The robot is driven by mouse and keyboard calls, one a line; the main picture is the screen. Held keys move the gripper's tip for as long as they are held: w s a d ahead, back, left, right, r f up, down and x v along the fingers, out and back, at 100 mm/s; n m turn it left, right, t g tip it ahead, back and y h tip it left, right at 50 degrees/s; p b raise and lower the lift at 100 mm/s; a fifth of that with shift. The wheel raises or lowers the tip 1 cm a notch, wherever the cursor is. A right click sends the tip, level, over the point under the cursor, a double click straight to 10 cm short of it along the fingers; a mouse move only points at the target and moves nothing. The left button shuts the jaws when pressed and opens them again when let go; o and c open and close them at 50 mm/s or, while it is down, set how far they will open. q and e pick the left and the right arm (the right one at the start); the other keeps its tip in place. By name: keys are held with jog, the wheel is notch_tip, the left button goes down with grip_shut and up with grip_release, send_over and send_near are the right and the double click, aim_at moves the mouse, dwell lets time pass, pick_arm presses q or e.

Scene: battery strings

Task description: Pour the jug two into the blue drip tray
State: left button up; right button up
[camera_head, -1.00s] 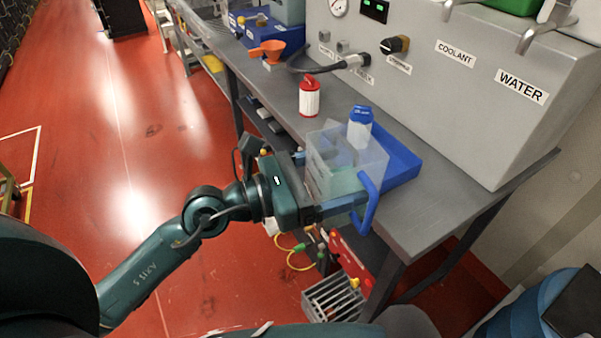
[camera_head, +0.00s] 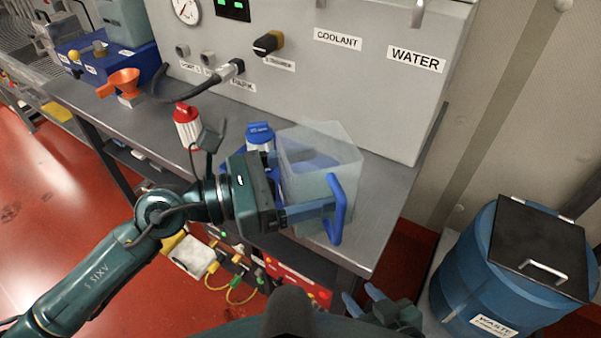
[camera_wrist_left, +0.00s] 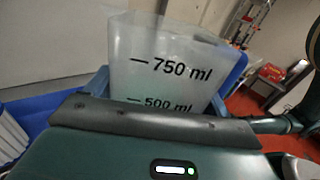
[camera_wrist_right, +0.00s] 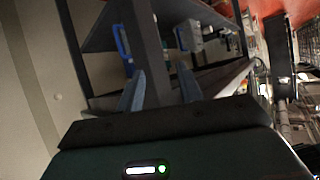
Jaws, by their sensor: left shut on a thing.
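The blue drip tray (camera_head: 204,160) lies on the bench behind the jug and gripper, mostly hidden. My right gripper (camera_head: 362,297) is low in front of the bench, empty and open; its fingers stand apart in the right wrist view (camera_wrist_right: 160,88).
A blue-capped bottle (camera_head: 260,137) stands just behind the left gripper, and a red-and-white bottle (camera_head: 188,128) stands to its left. The grey machine (camera_head: 330,80) walls the bench's back. A blue waste drum (camera_head: 500,270) stands at right.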

pick_arm(q)
jog(key=w+f+n, duration=0.2)
jog(key=n, duration=0.1)
jog(key=shift+w+a, duration=0.15)
jog(key=shift+a, duration=0.15)
jog(key=shift+r+n+p, duration=0.2)
jog(key=shift+n+p, duration=0.5)
jog(key=shift+p, duration=0.05)
jog(key=shift+f, duration=0.15)
pick_arm(e)
jog(key=shift+s+d+r, duration=0.1)
jog(key=shift+d+r, duration=0.05)
jog(key=shift+d, duration=0.1)
jog(key=shift+r, duration=0.2)
